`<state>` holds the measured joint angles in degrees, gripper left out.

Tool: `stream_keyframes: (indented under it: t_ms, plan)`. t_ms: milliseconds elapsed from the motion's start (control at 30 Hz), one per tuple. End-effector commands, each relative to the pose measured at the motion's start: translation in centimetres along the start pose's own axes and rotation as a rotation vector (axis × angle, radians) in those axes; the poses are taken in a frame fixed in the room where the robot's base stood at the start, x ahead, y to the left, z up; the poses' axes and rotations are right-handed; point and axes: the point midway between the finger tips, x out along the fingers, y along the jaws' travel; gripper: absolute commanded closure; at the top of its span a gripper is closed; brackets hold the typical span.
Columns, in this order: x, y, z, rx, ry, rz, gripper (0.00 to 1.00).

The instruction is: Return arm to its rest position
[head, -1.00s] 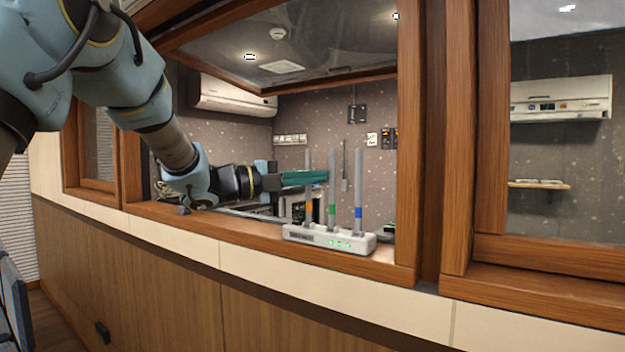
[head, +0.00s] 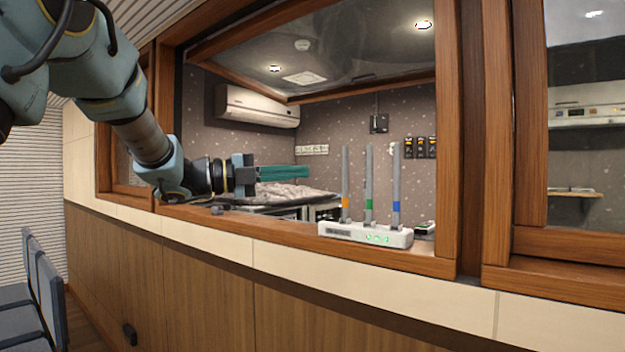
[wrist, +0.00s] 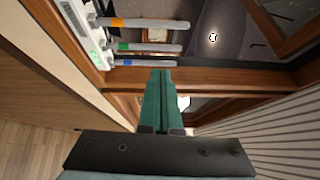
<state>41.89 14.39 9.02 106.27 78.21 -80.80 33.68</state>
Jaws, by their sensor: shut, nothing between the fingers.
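My gripper (head: 308,172) has long green fingers and points right in the head view, level with the window opening and a little above its sill. Its fingers lie together, shut, with nothing between them; the wrist view shows the same closed green fingers (wrist: 165,75). In the head view they end a short way left of a white box (head: 365,235) with three grey upright rods marked orange, green and blue. The box also shows in the wrist view (wrist: 92,35), ahead and left of the fingers. The fingertips look apart from the rods.
The wooden window sill (head: 270,231) runs below my arm. A wooden post (head: 447,140) stands right of the box. A small dark item (head: 424,230) sits beside the box. Dark chairs (head: 45,290) stand at the lower left. An air conditioner (head: 257,106) hangs inside the room.

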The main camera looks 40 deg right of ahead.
Motion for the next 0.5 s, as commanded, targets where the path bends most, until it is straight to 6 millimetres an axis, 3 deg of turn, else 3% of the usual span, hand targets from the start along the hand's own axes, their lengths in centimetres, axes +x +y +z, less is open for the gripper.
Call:
stream_keyframes:
  t_ms: [333,433,500]
  plan:
    - [-1.0,-0.1,0.3,-0.008,-0.019,-0.001,1.00]
    - [-2.4,0.2,2.4,-0.061,-0.132,-0.005,1.00]
    - [-4.5,0.8,5.1,-0.135,-0.280,-0.010,1.00]
